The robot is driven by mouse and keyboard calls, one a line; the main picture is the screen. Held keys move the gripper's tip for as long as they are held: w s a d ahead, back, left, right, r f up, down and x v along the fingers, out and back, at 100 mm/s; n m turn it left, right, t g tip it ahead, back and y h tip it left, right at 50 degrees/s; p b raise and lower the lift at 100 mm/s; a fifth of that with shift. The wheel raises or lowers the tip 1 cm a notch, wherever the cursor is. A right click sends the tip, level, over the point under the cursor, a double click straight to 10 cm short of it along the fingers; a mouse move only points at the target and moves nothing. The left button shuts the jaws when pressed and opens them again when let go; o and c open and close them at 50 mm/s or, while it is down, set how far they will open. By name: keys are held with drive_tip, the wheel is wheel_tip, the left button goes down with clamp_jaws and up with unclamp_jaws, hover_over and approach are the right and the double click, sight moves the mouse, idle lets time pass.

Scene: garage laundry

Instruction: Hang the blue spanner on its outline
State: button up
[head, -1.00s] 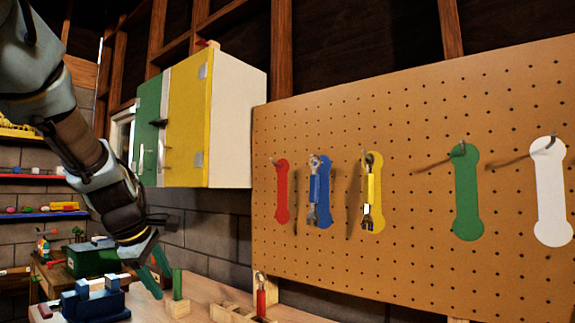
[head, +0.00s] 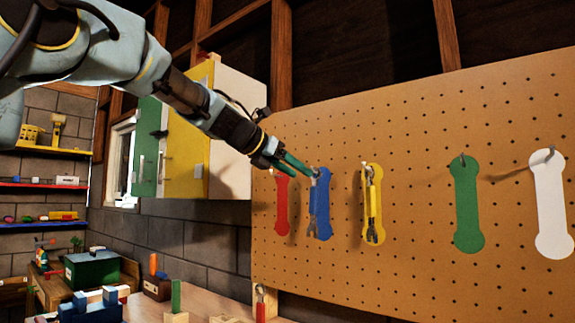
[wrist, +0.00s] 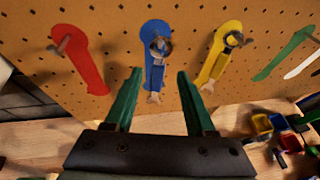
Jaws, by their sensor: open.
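The blue spanner (head: 314,207) hangs on the hook over the blue outline (head: 325,222) on the pegboard. It also shows in the wrist view (wrist: 156,71), ring end up and jaws down, in front of its blue outline (wrist: 150,31). My gripper (head: 298,165) is at the pegboard's left part, near the spanner's top end in the head view. In the wrist view its two green fingers (wrist: 159,75) are apart, one to each side of the spanner's line of sight. Nothing is held. Whether the fingers touch the spanner cannot be told.
A yellow spanner (head: 372,207) hangs on the yellow outline. The red outline (head: 282,215), green outline (head: 466,210) and white outline (head: 550,205) are bare, with hooks. A red-handled spanner (head: 261,308) stands on the bench below. Coloured items (wrist: 280,135) lie at the bench's right.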

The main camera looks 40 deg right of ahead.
sight(314, 183)
drive_tip(key=p+x, duration=0.1)
drive_tip(key=x, duration=0.7)
drive_tip(key=shift+p, duration=0.3)
drive_tip(key=shift+c, duration=0.3)
clamp_jaws()
